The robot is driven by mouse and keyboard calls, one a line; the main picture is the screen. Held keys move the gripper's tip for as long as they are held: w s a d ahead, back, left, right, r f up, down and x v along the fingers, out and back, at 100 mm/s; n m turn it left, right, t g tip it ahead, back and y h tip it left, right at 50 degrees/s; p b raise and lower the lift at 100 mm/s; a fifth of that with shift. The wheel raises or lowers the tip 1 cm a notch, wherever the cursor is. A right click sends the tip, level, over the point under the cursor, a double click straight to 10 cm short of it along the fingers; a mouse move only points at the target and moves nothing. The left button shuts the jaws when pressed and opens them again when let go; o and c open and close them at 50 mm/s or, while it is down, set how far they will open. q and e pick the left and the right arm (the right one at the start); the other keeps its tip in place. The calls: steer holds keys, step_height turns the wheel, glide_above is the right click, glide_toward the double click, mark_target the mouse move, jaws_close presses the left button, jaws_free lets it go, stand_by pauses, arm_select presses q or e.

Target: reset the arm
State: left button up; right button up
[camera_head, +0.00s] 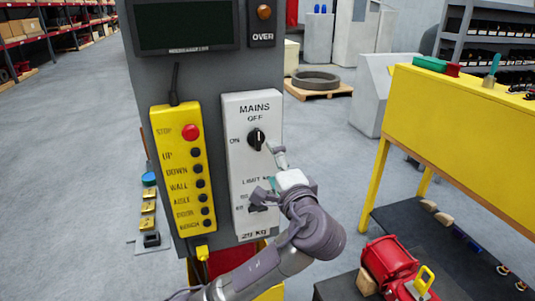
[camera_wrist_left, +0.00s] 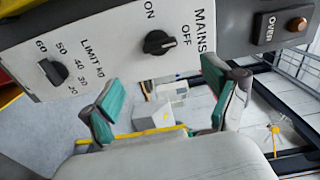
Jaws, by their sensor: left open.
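My left arm (camera_head: 265,265) reaches up from the bottom of the head view to the front of a grey control column (camera_head: 185,75). My left gripper (camera_head: 268,172) is open beside the white MAINS panel (camera_head: 240,110). In the left wrist view its two green-padded fingers (camera_wrist_left: 165,97) stand apart with nothing between them. The black MAINS knob (camera_head: 256,138) is just above the gripper and clear of the fingers in the wrist view (camera_wrist_left: 159,42). The LIMIT knob (camera_wrist_left: 50,72) is also apart from them; the arm partly hides its area in the head view. My right gripper is not seen.
A yellow pendant (camera_head: 183,168) with a red stop button (camera_head: 190,132) hangs left of the panel. A yellow workbench (camera_head: 465,130) stands at the right. A red machine part (camera_head: 388,262) lies at the lower right. Floor at the left is mostly open.

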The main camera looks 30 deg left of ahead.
arm_select(q)
steer(key=shift+s+d, duration=0.35)
steer(key=shift+d, duration=0.1)
